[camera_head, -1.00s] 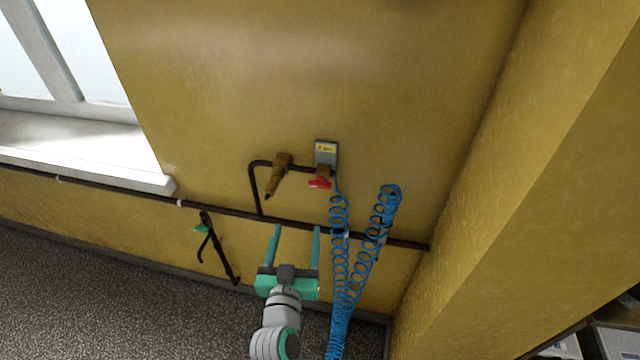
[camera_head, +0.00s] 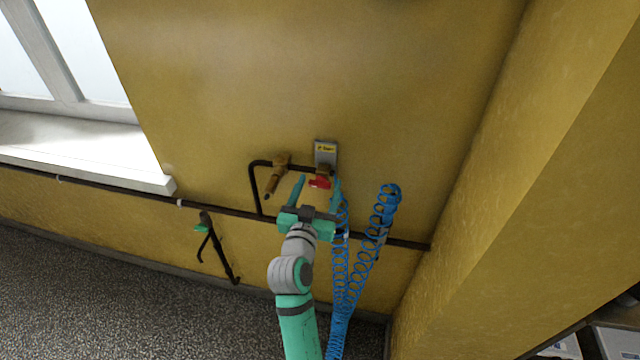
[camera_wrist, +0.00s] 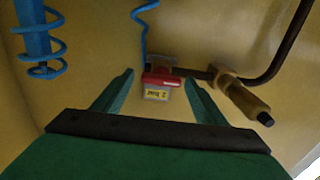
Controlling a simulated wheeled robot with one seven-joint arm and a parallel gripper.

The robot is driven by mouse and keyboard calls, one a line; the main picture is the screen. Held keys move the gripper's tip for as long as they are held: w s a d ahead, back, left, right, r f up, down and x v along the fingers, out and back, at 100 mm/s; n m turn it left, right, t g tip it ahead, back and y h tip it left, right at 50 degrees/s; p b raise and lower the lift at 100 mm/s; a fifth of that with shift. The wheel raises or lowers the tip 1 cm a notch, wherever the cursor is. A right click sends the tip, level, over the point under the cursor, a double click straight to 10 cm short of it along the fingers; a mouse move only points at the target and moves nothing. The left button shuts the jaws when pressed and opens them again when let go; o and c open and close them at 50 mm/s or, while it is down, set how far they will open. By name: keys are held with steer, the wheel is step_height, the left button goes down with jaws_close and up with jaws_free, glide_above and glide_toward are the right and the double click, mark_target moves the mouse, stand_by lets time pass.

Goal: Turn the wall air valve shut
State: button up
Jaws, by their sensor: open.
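The wall air valve has a red handle (camera_head: 320,183) on a brass body (camera_head: 323,170), below a grey plate with a yellow label (camera_head: 326,152). In the wrist view the red handle (camera_wrist: 161,80) lies across the picture, between and beyond my fingertips. My gripper (camera_head: 319,180) is open, its teal fingers pointing up toward the valve, one on each side of the handle's place in the picture. In the wrist view my gripper (camera_wrist: 159,74) is empty. I cannot tell whether a finger touches the handle.
A brass fitting (camera_head: 279,168) on a dark pipe (camera_head: 254,185) is left of the valve. Coiled blue hoses (camera_head: 384,215) hang at the right, one close to my right finger. A long dark pipe (camera_head: 130,193) crosses the yellow wall. A green-handled valve (camera_head: 203,227) is lower left.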

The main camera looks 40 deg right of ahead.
steer(key=shift+w+d, duration=0.45)
steer(key=shift+d, duration=0.05)
steer(key=c, duration=1.1)
steer(key=shift+o, duration=0.2)
